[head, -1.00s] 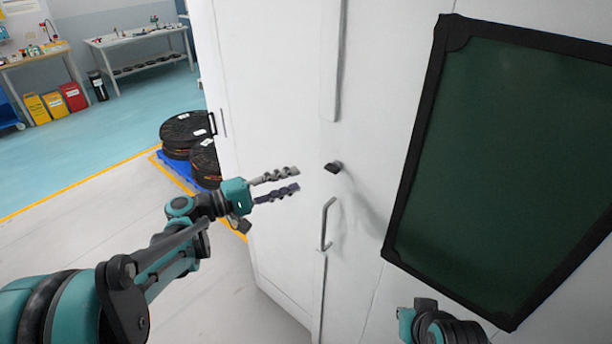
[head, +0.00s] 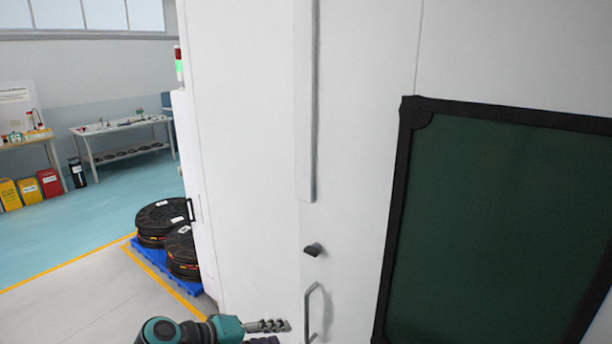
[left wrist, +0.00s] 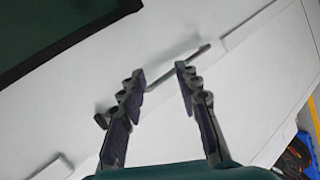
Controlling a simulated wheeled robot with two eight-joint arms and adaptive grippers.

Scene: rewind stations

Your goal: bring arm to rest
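My left gripper (head: 268,333) is at the bottom of the head view, partly cut off by the frame edge. It is just left of the metal bar handle (head: 310,312) on the white cabinet (head: 250,150). In the left wrist view the two fingers of my left gripper (left wrist: 158,82) stand apart with nothing between them. The bar handle (left wrist: 172,62) lies beyond the fingertips there; I cannot tell whether they touch it. My right gripper is not in view.
A black knob (head: 314,250) sits above the handle, and a dark green black-framed panel (head: 500,230) is at right. Black reels (head: 162,218) lie on a blue pallet (head: 160,262) beside the cabinet. A workbench (head: 120,128) stands far back.

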